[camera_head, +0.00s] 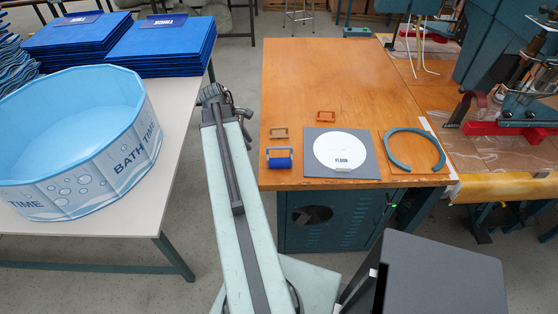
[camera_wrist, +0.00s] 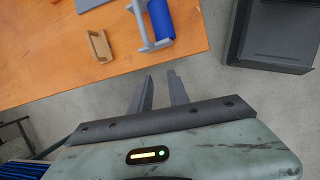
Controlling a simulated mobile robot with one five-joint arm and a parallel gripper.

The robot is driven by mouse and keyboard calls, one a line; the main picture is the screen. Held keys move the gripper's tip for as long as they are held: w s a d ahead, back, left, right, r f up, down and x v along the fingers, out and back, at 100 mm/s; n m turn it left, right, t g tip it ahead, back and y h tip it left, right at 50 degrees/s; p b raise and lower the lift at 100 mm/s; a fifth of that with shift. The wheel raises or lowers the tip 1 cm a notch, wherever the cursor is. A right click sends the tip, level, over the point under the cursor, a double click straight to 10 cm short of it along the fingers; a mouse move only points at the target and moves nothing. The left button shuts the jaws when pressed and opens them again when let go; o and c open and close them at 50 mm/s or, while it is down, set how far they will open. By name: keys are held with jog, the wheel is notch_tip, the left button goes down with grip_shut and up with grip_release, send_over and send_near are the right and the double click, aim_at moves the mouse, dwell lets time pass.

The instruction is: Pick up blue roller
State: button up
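The blue roller (camera_head: 280,162) lies near the front left corner of the wooden table (camera_head: 330,75), with its grey frame and handle (camera_head: 279,149) behind it. In the wrist view the roller (camera_wrist: 159,18) shows at the top, with its grey frame (camera_wrist: 141,28) to the left. My gripper (camera_wrist: 159,76) is open and empty in the wrist view. Its two fingers point toward the table edge, apart from the roller. In the head view my arm's end is left of the table; the fingers cannot be made out there.
A blue tub (camera_head: 55,185) stands on the white table (camera_head: 180,130) at left.

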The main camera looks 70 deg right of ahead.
jog(key=g, duration=0.1)
send_near(281, 148)
notch_tip(281, 148, down, 2)
jog(key=d, duration=0.1)
jog(key=shift+n, duration=0.3)
jog(key=b+x, duration=0.3)
jog(key=x, duration=0.1)
jog(key=b+x, duration=0.4)
jog(key=shift+s+f, duration=0.25)
jog(key=shift+s, duration=0.05)
jog(key=shift+r, duration=0.15)
grip_shut()
